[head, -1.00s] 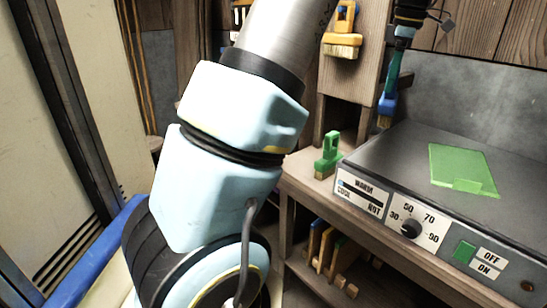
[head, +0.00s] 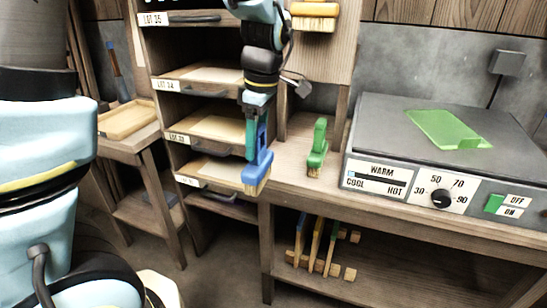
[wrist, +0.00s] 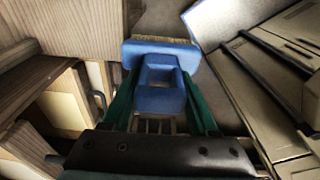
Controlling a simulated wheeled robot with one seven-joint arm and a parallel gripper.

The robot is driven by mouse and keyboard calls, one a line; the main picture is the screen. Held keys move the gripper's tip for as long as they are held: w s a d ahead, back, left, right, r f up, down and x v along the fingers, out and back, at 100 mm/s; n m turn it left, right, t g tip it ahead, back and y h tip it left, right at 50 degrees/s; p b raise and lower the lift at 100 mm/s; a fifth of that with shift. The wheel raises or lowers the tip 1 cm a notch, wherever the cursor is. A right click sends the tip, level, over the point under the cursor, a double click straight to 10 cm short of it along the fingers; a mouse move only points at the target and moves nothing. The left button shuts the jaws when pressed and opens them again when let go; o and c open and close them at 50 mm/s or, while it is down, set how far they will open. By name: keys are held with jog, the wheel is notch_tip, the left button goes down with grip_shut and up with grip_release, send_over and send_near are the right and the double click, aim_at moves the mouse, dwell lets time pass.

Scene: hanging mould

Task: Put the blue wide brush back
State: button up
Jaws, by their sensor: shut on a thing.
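The blue wide brush (head: 257,168) hangs bristles down from my gripper (head: 256,148), left of the bench's front corner and in front of the drawer stack. In the wrist view the blue brush (wrist: 160,50) lies between the two green fingers of my gripper (wrist: 160,82), which are shut on its handle. Its pale bristles show at the far edge. A green brush (head: 317,150) stands on the bench to the right of the blue one, apart from it. A yellow-orange brush (head: 315,12) hangs on the wooden post above.
A warming plate (head: 400,130) with a green sheet (head: 447,128) stands on the bench at right. Several thin upright tools (head: 318,245) stand in a rack on the lower shelf. Labelled drawers (head: 205,130) are behind my gripper. A side table (head: 125,120) is at left.

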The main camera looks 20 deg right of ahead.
jog(key=shift+s+a+f, duration=0.1)
jog(key=shift+a+f, duration=0.05)
jog(key=shift+f, duration=0.2)
jog(key=w+d+f+p, duration=0.3)
jog(key=w+d+p, duration=0.3)
jog(key=w+d, duration=0.6)
jog(key=shift+w+f, duration=0.3)
jog(key=shift+w, duration=0.15)
jog(key=shift+f, duration=0.15)
jog(key=o, duration=1.3)
